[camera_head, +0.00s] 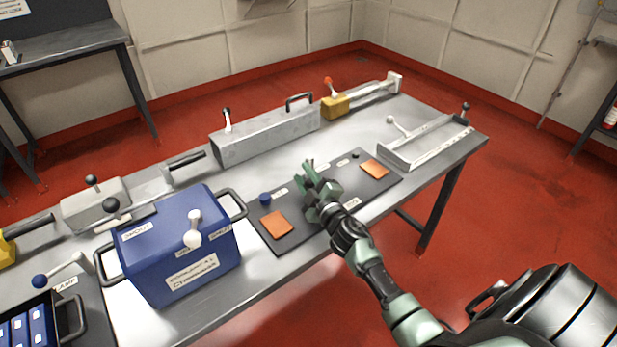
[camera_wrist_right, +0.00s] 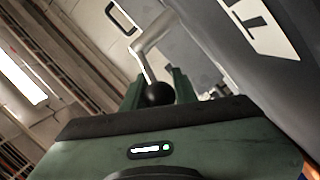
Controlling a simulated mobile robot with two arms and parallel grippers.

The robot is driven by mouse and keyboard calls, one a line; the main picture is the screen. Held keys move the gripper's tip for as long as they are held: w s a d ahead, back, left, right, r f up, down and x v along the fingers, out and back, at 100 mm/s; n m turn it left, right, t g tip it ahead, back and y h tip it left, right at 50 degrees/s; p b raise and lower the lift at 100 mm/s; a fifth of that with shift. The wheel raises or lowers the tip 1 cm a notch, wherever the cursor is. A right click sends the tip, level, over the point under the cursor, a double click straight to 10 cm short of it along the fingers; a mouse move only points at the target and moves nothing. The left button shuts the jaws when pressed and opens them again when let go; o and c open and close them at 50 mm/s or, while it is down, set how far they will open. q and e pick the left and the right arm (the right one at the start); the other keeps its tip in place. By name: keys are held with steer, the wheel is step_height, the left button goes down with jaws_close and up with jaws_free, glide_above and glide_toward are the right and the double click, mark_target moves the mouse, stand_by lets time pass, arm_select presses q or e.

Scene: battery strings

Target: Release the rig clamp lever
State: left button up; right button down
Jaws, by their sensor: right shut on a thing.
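My right gripper (camera_head: 309,167) is over the dark plate with orange pads (camera_head: 338,188), in the middle of the table. In the right wrist view its green fingers (camera_wrist_right: 155,88) are shut on a black ball knob (camera_wrist_right: 158,95). A pale, bent lever arm (camera_wrist_right: 155,45) rises behind the knob. I take this as the clamp lever; its base is hard to make out, and in the head view the gripper hides it. My left gripper is not in view.
A blue case (camera_head: 180,255) with a pale lever (camera_head: 194,230) stands left of the plate. A long grey box (camera_head: 268,135) and a yellow block (camera_head: 336,106) are behind it. A grey tray (camera_head: 428,142) with a lever (camera_head: 397,127) is to the right.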

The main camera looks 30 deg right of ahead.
steer(key=m+h+b, duration=0.1)
steer(key=w+h+b, duration=0.1)
steer(key=a+m+g+h+b, duration=0.1)
steer(key=h+b, duration=0.1)
steer(key=shift+w+a+f+m, duration=0.1)
steer(key=shift+w+f+m, duration=0.05)
steer(key=shift+f+m, duration=0.2)
steer(key=shift+w+a+r+m+g+h+b, duration=0.15)
steer(key=shift+m+h+b, duration=0.15)
steer(key=shift+h+b, duration=0.15)
steer(key=shift+w+d+r+m+g+h+b, duration=0.15)
steer(key=shift+m+h+b, duration=0.1)
steer(key=shift+h+b, duration=0.2)
steer(key=shift+a, duration=0.1)
steer(key=c, duration=1.1)
jaws_free()
steer(key=shift+s, duration=0.15)
steer(key=v, duration=0.7)
steer(key=shift+s+a, duration=0.2)
steer(key=shift+s, duration=0.05)
